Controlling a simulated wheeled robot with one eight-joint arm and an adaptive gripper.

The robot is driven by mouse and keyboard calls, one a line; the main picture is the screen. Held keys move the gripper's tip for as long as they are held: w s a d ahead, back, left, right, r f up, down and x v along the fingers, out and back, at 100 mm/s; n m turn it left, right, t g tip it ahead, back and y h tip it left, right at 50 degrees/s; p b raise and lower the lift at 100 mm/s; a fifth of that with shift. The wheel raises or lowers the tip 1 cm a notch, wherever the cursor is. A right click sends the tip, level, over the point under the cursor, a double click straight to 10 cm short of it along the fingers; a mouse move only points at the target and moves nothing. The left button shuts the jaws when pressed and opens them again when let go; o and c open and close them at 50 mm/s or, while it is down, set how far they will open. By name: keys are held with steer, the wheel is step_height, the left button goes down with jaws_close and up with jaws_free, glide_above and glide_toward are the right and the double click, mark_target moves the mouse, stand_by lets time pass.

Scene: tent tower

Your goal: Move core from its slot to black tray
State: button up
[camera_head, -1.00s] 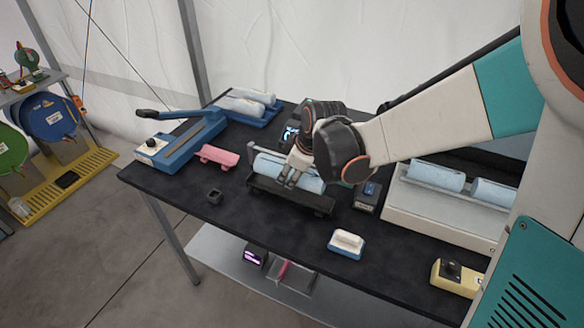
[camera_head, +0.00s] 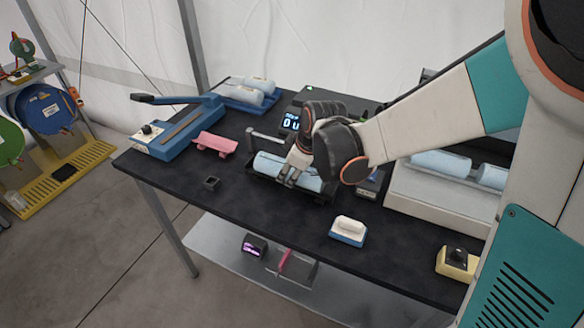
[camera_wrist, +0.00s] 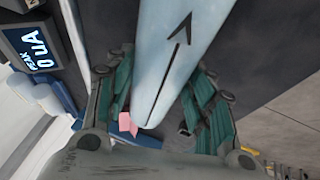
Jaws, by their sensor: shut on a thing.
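The core, a light blue cylinder (camera_head: 268,164), lies between the fingers of my gripper (camera_head: 292,179). In the wrist view the core (camera_wrist: 185,45) shows a black arrow and passes between the green-padded fingers (camera_wrist: 165,115). My gripper is shut on it. The black tray (camera_head: 322,198) is directly below and around the core's front side in the head view. I cannot tell whether the core touches the tray. A grey rail fixture (camera_head: 264,136) stands just behind the core; my gripper and wrist hide part of it.
A display (camera_head: 291,121) stands behind the rail. A pink block (camera_head: 214,143) and a blue lever device (camera_head: 175,135) are to the left. A white-and-blue block (camera_head: 348,230) sits in front. More blue cylinders lie in a white rack (camera_head: 440,195) at right.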

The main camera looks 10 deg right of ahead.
steer(key=shift+f, duration=0.1)
stand_by(0.6)
steer(key=o, duration=1.6)
steer(key=v, duration=1.2)
steer(key=shift+s, duration=0.15)
steer(key=shift+d, duration=0.1)
steer(key=s+d+m+t+h, duration=0.1)
steer(key=s+d+m, duration=0.3)
steer(key=s+m, duration=0.2)
steer(key=s+d+r+m+t+h, duration=0.1)
steer(key=s+d+m, duration=0.4)
steer(key=s, duration=0.6)
steer(key=shift+s+m+t, duration=0.15)
steer(key=shift+m+t, duration=0.15)
steer(key=shift+m, duration=0.1)
